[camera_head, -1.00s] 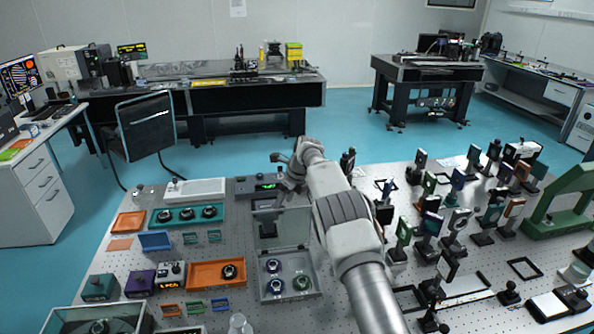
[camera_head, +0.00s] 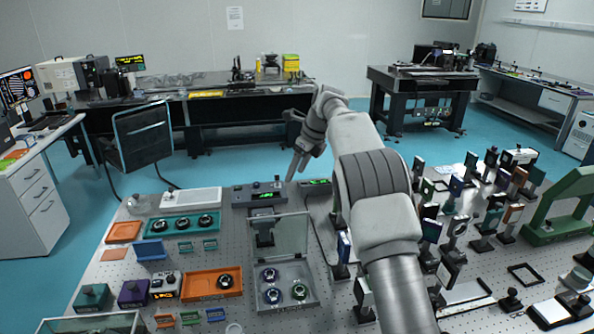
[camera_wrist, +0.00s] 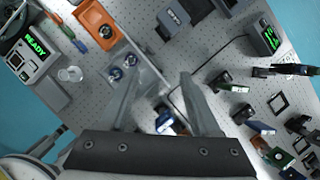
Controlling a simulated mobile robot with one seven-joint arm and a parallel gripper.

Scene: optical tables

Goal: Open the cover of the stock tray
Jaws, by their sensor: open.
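A grey tray (camera_head: 262,297) holding a few dark ringed optics stands in the front middle of the table in the head view. Its clear cover (camera_head: 283,236) stands raised, roughly upright, at the tray's back edge. My gripper (camera_head: 295,168) is above and behind the cover, apart from it, with its fingers pointing down. In the wrist view my gripper (camera_wrist: 158,82) shows two spread fingers with nothing held between them. The tray (camera_wrist: 150,82) shows there beyond the fingers, partly hidden by them.
An orange tray (camera_head: 188,292) stands left of the grey tray, and a teal tray (camera_head: 160,236) farther back. A grey control box (camera_head: 247,195) with a green display is behind the cover. Several mounted optics crowd the right side. A glass-topped box (camera_head: 60,326) is at the front left.

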